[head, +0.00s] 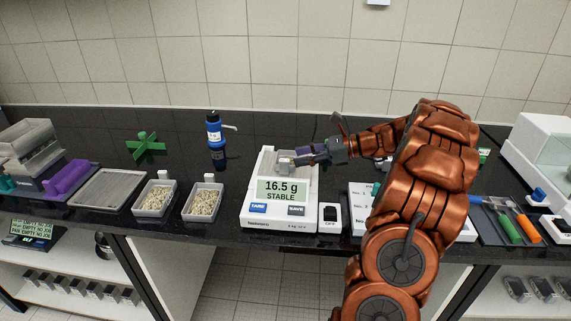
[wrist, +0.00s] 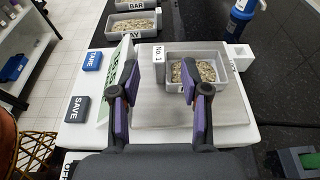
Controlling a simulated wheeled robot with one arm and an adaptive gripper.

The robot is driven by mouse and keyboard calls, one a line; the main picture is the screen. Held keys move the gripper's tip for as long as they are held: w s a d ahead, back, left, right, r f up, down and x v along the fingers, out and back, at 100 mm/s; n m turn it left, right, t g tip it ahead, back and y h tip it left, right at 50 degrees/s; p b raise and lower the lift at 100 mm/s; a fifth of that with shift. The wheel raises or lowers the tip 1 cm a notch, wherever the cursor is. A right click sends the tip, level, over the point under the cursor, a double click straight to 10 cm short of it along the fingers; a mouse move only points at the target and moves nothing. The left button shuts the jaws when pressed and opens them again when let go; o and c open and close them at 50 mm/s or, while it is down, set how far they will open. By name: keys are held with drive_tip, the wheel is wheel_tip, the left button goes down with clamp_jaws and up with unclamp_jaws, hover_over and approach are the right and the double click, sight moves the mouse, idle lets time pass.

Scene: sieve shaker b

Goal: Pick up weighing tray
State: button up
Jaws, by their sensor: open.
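The weighing tray (wrist: 222,58) is a small grey tray with pale granules in it, standing on the balance's metal plate (wrist: 150,112). A white "No 1" tag (wrist: 158,62) sticks out at its left end. In the head view the tray (head: 284,160) is small and partly hidden by my gripper. My gripper (wrist: 160,76) is open, with purple pads on either side of the tag in the wrist view. The right finger overlaps the tray's left part in the picture; I cannot tell whether it touches. The balance (head: 279,223) reads 16.5 g, STABLE.
Two granule-filled trays (head: 154,212) (head: 202,214) stand left of the balance. A blue bottle (head: 213,132) and green cross-shaped piece (head: 146,146) stand behind them. A small white box with a black top (head: 330,218) is right of the balance. Black counter is free at back left.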

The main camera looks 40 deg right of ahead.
sight(285, 160)
drive_tip(key=shift+f+p+x, duration=0.15)
drive_tip(key=shift+p+x, duration=0.25)
drive_tip(key=shift+x, duration=1.1)
drive_tip(key=shift+f+p+x, duration=0.15)
drive_tip(key=shift+p+x, duration=0.25)
drive_tip(key=shift+x, duration=1.1)
drive_tip(key=shift+s, duration=0.15)
drive_tip(key=shift+c, duration=0.4)
clamp_jaws()
drive_tip(key=shift+r, duration=0.1)
